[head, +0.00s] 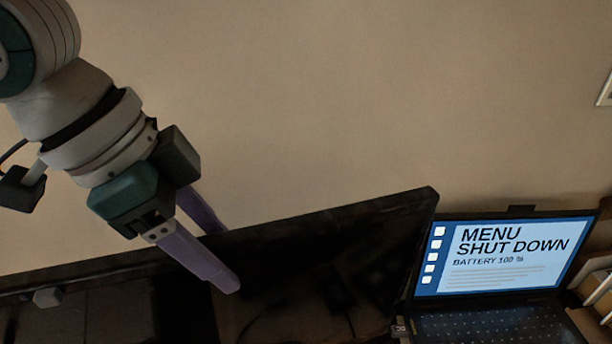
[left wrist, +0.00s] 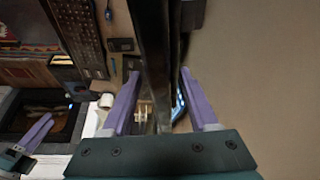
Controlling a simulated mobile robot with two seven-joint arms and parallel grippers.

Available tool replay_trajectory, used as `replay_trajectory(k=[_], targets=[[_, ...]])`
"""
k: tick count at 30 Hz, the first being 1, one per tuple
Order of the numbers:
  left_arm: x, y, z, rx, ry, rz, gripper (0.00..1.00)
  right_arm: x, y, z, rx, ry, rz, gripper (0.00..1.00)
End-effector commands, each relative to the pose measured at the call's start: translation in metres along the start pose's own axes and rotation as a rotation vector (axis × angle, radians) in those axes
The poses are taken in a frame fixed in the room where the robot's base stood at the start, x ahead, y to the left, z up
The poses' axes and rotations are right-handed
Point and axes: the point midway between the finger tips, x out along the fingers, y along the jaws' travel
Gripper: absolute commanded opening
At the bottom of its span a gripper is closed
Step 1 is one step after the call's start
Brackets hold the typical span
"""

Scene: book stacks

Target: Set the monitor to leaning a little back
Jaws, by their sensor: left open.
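The monitor (head: 345,255) is a dark, wide screen at the lower middle of the head view. Its top edge slants up to the right, and its lower part is out of frame. My left gripper (head: 225,257) is open at the left part of that top edge, one finger in front and one behind. In the left wrist view the monitor's thin dark edge (left wrist: 154,50) runs between the open fingers of my left gripper (left wrist: 160,103), with a gap on both sides. A purple finger, seemingly of my right gripper (left wrist: 36,132), shows at lower left there.
An open laptop (head: 500,255) with a lit blue and white screen stands right of the monitor. Books (head: 598,290) are at the far right edge. A plain wall (head: 330,100) is behind. The left wrist view shows a dark keyboard (left wrist: 82,30) and a white round item (left wrist: 106,101).

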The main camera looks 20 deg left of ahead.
Motion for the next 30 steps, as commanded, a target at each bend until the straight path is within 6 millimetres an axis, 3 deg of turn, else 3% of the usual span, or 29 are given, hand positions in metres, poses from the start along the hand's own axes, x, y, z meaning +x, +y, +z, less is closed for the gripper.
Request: replay_trajectory(k=[2, 17, 30], targets=[[-0.0001, 0.0001, 0.0001, 0.000, 0.000, 0.000, 0.58, 0.0000, -0.0006, -0.0004, 0.002, 0.001, -0.002, 0.50], [-0.0004, 0.0002, 0.0000, 0.000, 0.000, 0.001, 0.01, 0.0000, -0.0013, -0.0007, 0.004, 0.002, -0.004, 0.50], [-0.0006, 0.0004, -0.0001, 0.000, 0.000, 0.001, 0.00, 0.0000, -0.0012, -0.0008, 0.004, 0.002, -0.003, 0.50]])
